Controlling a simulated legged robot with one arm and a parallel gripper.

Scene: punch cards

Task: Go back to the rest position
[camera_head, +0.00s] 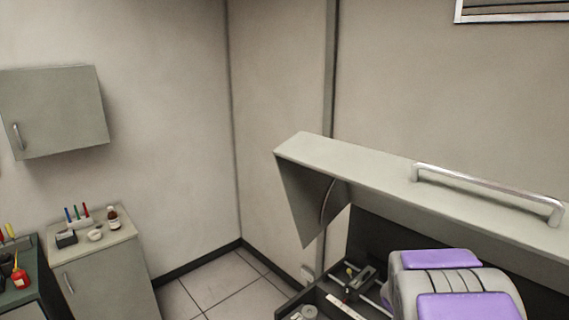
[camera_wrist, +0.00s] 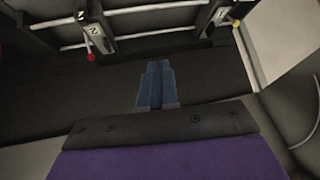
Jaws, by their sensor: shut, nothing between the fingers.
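My gripper (camera_wrist: 155,84) shows in the wrist view with its two blue fingers together and nothing between them. It points into the dark interior of a machine with metal rods (camera_wrist: 140,36) and is apart from them. In the head view, my purple and grey arm (camera_head: 450,285) is at the lower right, in front of the opened machine. The gripper itself is hidden behind the arm in that view. No punch card can be made out in either view.
A raised grey lid (camera_head: 385,178) with a metal handle (camera_head: 490,190) hangs over the machine and the arm. A small cabinet (camera_head: 105,270) with pens and a bottle stands at left, below a wall cabinet (camera_head: 55,112). Tiled floor (camera_head: 215,290) is free between them.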

